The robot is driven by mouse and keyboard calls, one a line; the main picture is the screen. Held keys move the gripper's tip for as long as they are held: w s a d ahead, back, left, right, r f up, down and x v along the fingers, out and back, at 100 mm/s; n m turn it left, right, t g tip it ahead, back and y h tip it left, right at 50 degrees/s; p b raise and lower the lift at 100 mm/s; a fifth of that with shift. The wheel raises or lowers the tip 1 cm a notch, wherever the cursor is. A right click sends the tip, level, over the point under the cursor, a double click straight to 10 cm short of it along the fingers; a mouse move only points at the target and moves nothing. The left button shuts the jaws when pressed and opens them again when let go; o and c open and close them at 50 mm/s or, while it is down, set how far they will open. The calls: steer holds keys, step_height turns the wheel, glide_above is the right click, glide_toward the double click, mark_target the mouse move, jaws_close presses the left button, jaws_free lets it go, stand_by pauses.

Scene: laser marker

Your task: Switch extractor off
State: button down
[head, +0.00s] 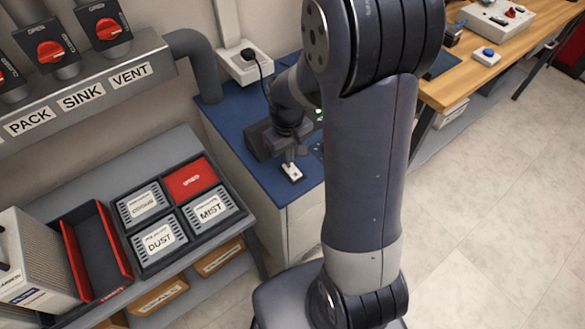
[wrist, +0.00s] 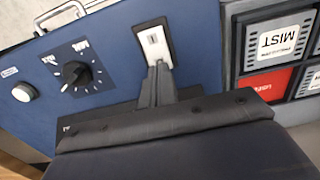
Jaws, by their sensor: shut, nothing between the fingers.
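The extractor is a blue-topped cabinet (head: 237,118), and its blue top (wrist: 200,75) fills much of the wrist view. A white rocker switch (wrist: 154,42) on a dark plate sits on that top; it also shows in the head view (head: 291,172). My gripper (wrist: 158,66) is shut and empty, its fingertips at the near end of the rocker. I cannot tell whether they touch it or which way the rocker is tipped. In the head view my gripper (head: 290,160) points down at the switch.
A black dial (wrist: 77,73) and a pale round button or lamp (wrist: 24,92) sit left of the switch in the wrist view. A grey pipe (head: 200,65) rises behind the cabinet. A tray (head: 148,262) of labelled filters stands left. A wooden bench (head: 470,80) is at right.

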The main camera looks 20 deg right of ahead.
steer(key=shift+f+b, duration=0.75)
steer(key=shift+f, duration=0.2)
stand_by(0.6)
steer(key=shift+r+p, duration=2.85)
steer(key=shift+r, duration=0.75)
steer(key=shift+f, duration=0.15)
step_height(320, 180, down, 7)
steer(key=b, duration=0.5)
steer(key=shift+b, duration=0.4)
steer(key=shift+r, duration=0.25)
